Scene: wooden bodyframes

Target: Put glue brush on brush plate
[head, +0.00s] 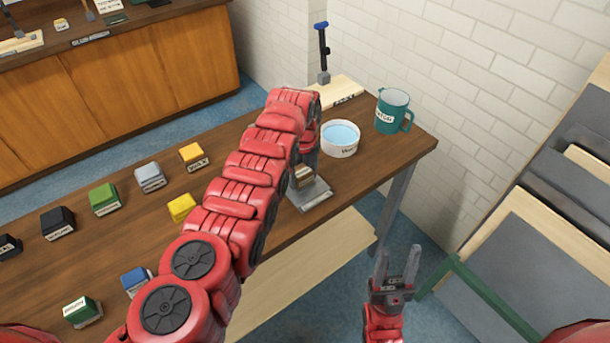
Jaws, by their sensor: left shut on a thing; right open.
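My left arm reaches over the wooden table, and my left gripper (308,158) points down at its end, mostly hidden by the arm. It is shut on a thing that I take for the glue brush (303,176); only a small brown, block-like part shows. This part is right over a flat grey plate (316,199), probably the brush plate, near the table's front edge. I cannot tell whether it touches the plate. My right gripper (396,262) is open and empty, in front of the table and clear of its edge.
A white bowl of blue liquid (340,139) and a teal mug (392,112) stand to the plate's right and behind. A blue-handled tool (323,55) stands upright on a wooden block (338,92). Several coloured blocks, one yellow (182,207), lie left. Grey panels (570,210) lean at right.

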